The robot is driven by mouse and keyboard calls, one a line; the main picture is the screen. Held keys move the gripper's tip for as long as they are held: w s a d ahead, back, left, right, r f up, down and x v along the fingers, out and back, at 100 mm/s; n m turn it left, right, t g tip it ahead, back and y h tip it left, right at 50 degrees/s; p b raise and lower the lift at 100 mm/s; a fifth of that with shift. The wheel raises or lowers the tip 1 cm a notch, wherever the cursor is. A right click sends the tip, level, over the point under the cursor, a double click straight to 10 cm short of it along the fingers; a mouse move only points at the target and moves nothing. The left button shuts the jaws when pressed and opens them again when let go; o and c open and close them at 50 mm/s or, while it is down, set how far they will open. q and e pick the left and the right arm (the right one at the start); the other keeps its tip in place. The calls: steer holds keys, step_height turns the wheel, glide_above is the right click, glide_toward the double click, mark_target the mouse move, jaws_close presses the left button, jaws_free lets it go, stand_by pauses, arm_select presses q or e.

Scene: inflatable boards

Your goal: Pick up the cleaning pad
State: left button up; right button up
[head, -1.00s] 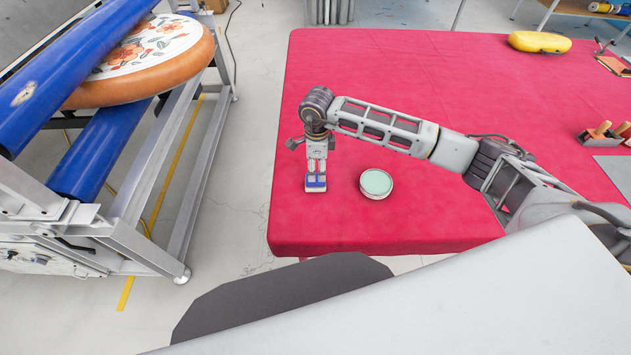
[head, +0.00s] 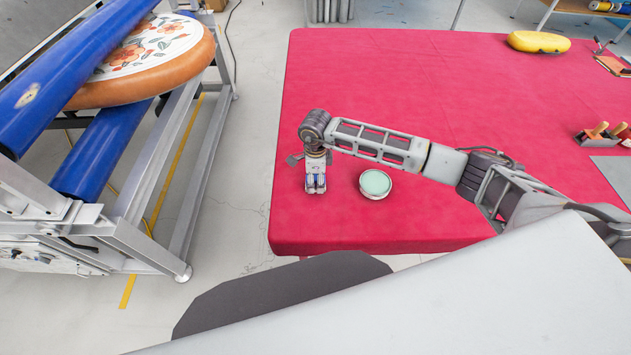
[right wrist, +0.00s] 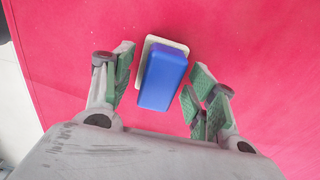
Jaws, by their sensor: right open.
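The cleaning pad (right wrist: 163,76), a blue block on a cream base, lies on the red cloth of the table. In the right wrist view it sits between the two green-lined fingers of my right gripper (right wrist: 160,82), slightly tilted, with a gap at the right finger. The left finger is close to the base's edge; I cannot tell if it touches. In the head view my right gripper (head: 316,188) points down over the pad and hides most of it. The right gripper is open. My left gripper is not in view.
A round tin with a pale green top (head: 375,184) stands on the red table (head: 420,225), just right of the gripper. The table's left edge is close by. A yellow float (head: 539,42) and wooden-handled tools (head: 598,131) lie farther off.

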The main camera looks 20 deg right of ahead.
mark_target(316, 177)
stand_by(0.3)
steer(key=c, duration=1.1)
steer(key=shift+r, duration=0.1)
steer(key=shift+r+b, duration=0.9)
steer(key=shift+r, duration=4.05)
